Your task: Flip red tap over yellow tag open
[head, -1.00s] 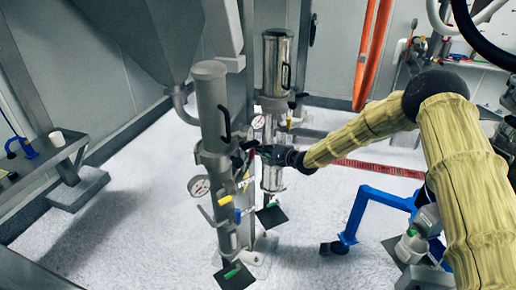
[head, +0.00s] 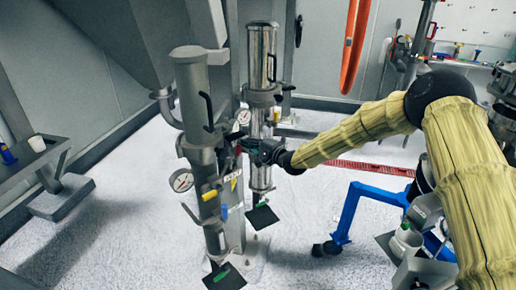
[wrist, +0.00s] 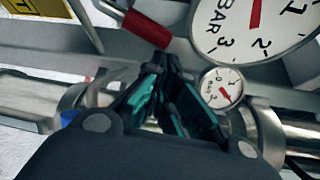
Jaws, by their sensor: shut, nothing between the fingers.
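The red tap handle (wrist: 147,28) is at the top middle of the wrist view, its shaft running up and left to a metal fitting. The yellow tag (wrist: 36,7) is in the top left corner, partly cut off. My gripper (wrist: 172,58) is shut and empty, its fingertips at the lower right end of the red handle; I cannot tell whether they touch. In the head view my gripper (head: 246,149) is beside the front grey cylinder (head: 190,95), above a small yellow tag (head: 232,177). The tap is mostly hidden there.
A large pressure gauge (wrist: 250,25) and a smaller gauge (wrist: 221,88) are right of the fingers in the wrist view. A steel cylinder (head: 262,55) stands behind. A blue frame (head: 350,215) stands at right.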

